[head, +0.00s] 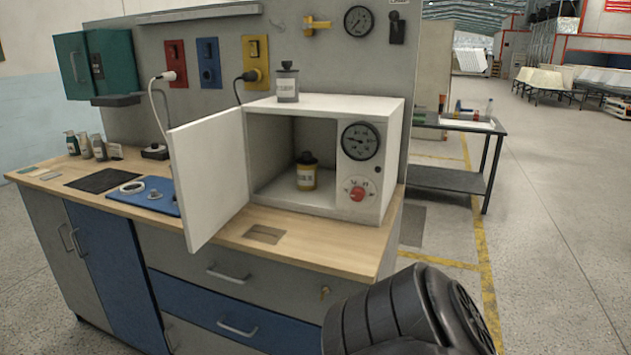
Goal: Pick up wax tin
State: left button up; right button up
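Two small tins with labels show in the head view, and the labels are too small to read, so I cannot tell which is the wax tin. A grey tin with a dark lid (287,82) stands upright on top of the white oven-like box (330,103). A yellow tin with a black lid (306,172) stands upright inside the box, whose door (211,178) is swung open to the left. A dark ribbed part at the lower right looks like my own arm. Neither gripper shows.
The box stands on a wooden-topped cabinet (279,237). A blue mat (140,196) and several small bottles (84,146) lie to its left. Coloured wall switches and a gauge (359,20) are behind. A dark table (447,180) stands at right, with open floor beyond.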

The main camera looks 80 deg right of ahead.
aim_at(306, 175)
jog(key=z, duration=1.7)
